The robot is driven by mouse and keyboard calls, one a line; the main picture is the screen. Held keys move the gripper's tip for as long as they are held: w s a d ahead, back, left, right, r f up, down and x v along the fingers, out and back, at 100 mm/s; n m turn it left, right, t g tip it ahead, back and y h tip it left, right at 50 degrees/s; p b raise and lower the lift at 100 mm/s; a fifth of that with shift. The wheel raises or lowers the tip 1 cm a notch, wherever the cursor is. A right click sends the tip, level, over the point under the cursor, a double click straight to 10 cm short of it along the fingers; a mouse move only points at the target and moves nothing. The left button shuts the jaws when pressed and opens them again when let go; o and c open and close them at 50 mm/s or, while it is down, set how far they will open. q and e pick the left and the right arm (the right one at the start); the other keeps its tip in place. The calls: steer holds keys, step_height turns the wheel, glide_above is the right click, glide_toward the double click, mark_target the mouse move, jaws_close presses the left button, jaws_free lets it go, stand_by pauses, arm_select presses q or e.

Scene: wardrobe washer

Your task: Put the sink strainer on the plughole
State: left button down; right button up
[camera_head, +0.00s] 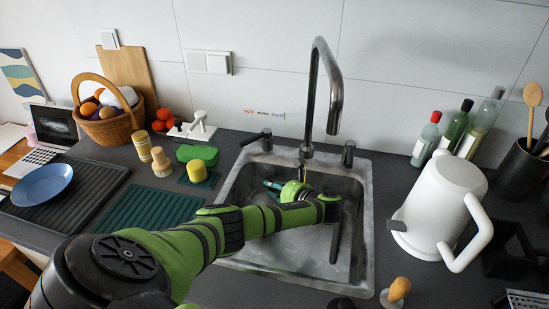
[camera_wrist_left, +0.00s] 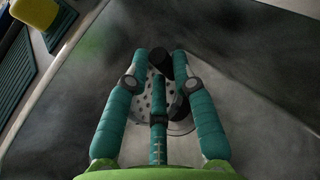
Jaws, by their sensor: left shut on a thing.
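My left gripper (camera_head: 272,186) reaches down into the sink basin (camera_head: 355,262) in the head view, its teal fingers partly hidden by my green wrist. In the left wrist view, the gripper (camera_wrist_left: 160,62) is shut on the sink strainer (camera_wrist_left: 147,102), a grey disc with small holes, partly hidden behind the fingers. A dark knob shows between the fingertips. A round metal rim, apparently the plughole (camera_wrist_left: 184,126), shows just below and right of the strainer, partly covered. I cannot tell the height between them. My right gripper is not in view.
The tall faucet (camera_head: 333,105) rises behind the sink, with its spout over the basin. A white kettle (camera_head: 440,205) stands right of the sink.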

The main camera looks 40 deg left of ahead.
mark_target(274, 199)
arm_select(q)
step_height(274, 199, down, 5)
steer(key=b, duration=0.4)
steer(key=shift+f, duration=0.1)
steer(key=shift+f+b, duration=0.8)
steer(key=shift+f, duration=0.6)
steer(key=shift+f, duration=0.3)
steer(key=c, duration=1)
jaws_free()
steer(key=shift+o, duration=0.2)
